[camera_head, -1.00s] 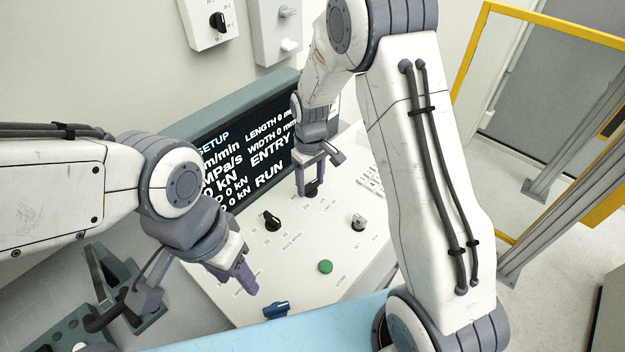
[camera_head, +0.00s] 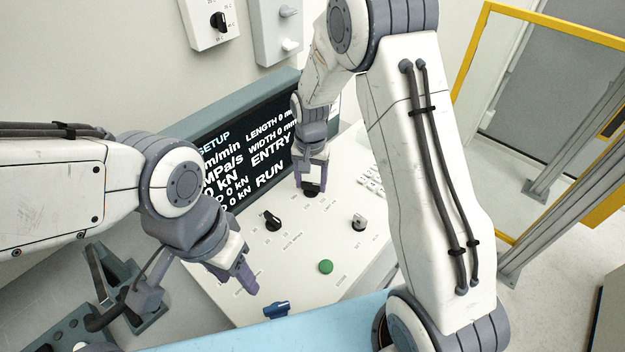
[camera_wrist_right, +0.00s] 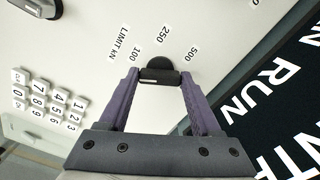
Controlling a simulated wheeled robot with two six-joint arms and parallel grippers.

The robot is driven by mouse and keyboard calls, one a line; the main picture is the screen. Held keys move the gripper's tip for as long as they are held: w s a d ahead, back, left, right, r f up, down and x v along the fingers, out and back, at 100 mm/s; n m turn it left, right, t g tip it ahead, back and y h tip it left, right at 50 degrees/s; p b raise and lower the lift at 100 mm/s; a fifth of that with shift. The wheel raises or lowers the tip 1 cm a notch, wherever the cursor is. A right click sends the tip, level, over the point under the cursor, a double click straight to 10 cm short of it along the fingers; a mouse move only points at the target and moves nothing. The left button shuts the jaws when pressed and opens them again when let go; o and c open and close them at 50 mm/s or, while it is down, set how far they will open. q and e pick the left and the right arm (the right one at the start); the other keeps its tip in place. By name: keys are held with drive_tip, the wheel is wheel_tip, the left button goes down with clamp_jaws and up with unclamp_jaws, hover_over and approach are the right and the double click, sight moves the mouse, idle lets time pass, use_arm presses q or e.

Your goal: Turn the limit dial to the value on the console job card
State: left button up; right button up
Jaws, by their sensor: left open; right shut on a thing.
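The limit dial (camera_head: 312,190) is a black knob on the sloping console panel. In the right wrist view the dial (camera_wrist_right: 160,66) sits by the printed marks 100, 250 and 500, under the words LIMIT kN. My right gripper (camera_head: 311,184) points down at it, and in the right wrist view its fingertips (camera_wrist_right: 159,78) close on the two ends of the knob's bar. I cannot tell which mark the pointer faces. My left gripper (camera_head: 248,281) is open and empty over the panel's left front part. I cannot make out a job card.
A dark screen (camera_head: 250,150) with SETUP, ENTRY and RUN stands behind the panel. Another black knob (camera_head: 272,220), a silver switch (camera_head: 359,222), a green button (camera_head: 325,267) and a blue handle (camera_head: 276,310) are nearby. White keys (camera_head: 370,183) lie right of the dial.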

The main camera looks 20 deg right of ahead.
drive_tip(key=m, duration=0.5)
drive_tip(key=shift+w+r, duration=0.2)
drive_tip(key=shift+w, duration=0.15)
drive_tip(key=shift+m, duration=0.3)
drive_tip(key=o, duration=1.4)
drive_tip(key=shift+d, duration=0.1)
drive_tip(key=shift+s+f, duration=0.1)
wheel_tip(320, 180, up, 10)
drive_tip(key=shift+r+b, duration=0.25)
drive_tip(key=shift+b, duration=0.7)
